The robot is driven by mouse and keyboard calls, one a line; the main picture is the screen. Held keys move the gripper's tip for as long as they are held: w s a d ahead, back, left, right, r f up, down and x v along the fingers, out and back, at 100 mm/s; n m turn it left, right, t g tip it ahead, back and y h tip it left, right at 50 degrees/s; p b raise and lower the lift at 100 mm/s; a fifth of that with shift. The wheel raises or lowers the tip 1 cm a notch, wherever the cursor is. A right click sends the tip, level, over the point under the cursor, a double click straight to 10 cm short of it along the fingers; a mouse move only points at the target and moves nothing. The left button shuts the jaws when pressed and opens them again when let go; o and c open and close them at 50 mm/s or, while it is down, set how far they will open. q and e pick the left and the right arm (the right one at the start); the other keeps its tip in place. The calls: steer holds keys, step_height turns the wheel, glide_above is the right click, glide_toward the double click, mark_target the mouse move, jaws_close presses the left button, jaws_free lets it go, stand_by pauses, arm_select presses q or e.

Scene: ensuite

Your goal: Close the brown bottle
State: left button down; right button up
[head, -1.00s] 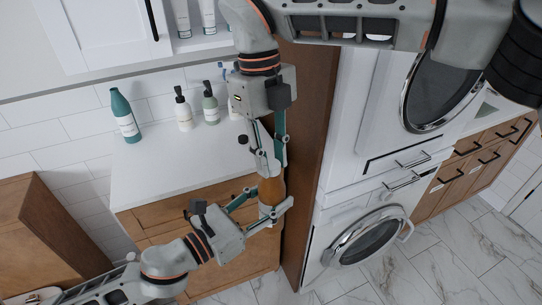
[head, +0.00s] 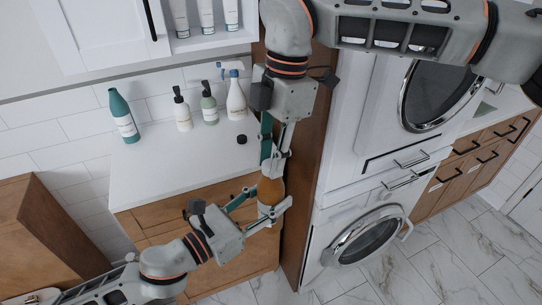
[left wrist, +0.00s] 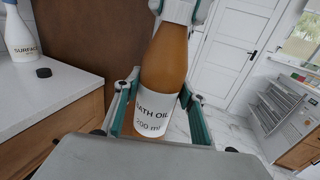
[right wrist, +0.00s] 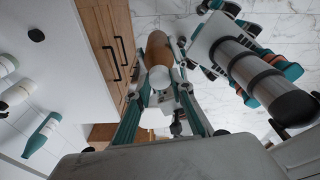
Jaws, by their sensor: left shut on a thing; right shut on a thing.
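The brown bottle (head: 270,190), labelled "bath oil", is held in the air in front of the counter. It shows close up, slightly tilted, in the left wrist view (left wrist: 166,60). My left gripper (head: 268,206) is shut around its lower body at the white label. My right gripper (head: 273,163) is above it, shut on a white cap-like piece (right wrist: 160,78) at the bottle's top. That piece also shows at the upper edge of the left wrist view (left wrist: 177,10). Fingers partly hide the join, so I cannot tell how firmly it sits.
A small black round piece (head: 241,139) lies on the white counter (head: 170,170). A spray bottle (head: 236,100), two pump bottles and a teal bottle (head: 123,117) stand at the back. A brown panel (head: 309,150) and white appliances (head: 365,235) are close on the right.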

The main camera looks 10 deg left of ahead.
steer(key=m, duration=0.5)
steer(key=shift+t+y, duration=0.3)
steer(key=m, duration=0.5)
steer(key=shift+t, duration=0.4)
steer(key=o, duration=0.7)
steer(key=shift+o, duration=0.2)
step_height(320, 180, up, 12)
steer(key=d, duration=0.2)
steer(key=shift+s, duration=0.2)
steer(key=shift+a+f, duration=0.1)
